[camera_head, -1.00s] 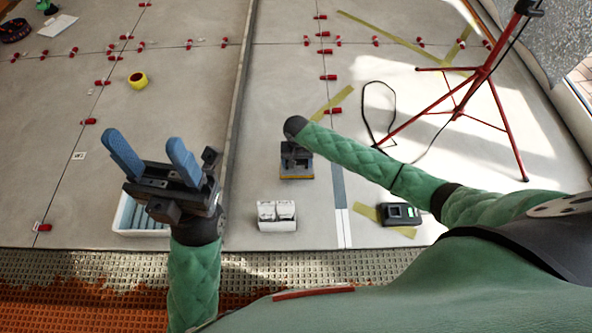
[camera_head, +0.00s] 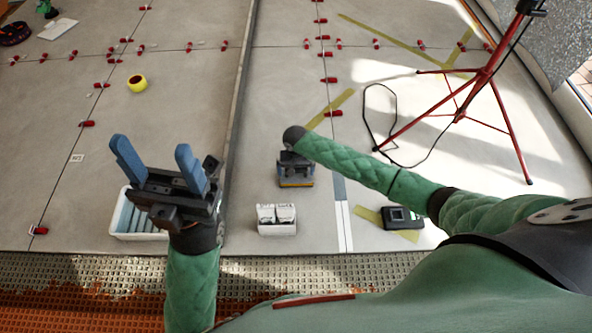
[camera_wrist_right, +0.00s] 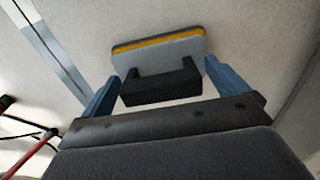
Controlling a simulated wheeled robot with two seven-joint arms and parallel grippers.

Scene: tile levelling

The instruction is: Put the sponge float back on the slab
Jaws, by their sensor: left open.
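The sponge float (camera_head: 296,183) is a grey block with a yellow layer, below my right arm in the head view. In the right wrist view the float (camera_wrist_right: 160,50) shows its flat plate and dark handle. My right gripper (camera_wrist_right: 163,70) has one blue finger at each end of the handle, with little or no gap, and looks shut on it. I cannot tell whether the float touches the slab (camera_head: 190,95). My left gripper (camera_head: 152,160) is open and empty, above a white tray (camera_head: 150,237) at the left.
A small white box (camera_head: 277,229) stands just in front of the float, and a black device (camera_head: 402,217) to the right. A red tripod (camera_head: 490,70) with a looped cable stands at the right. Yellow tape (camera_head: 138,82) and several red clips lie farther back.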

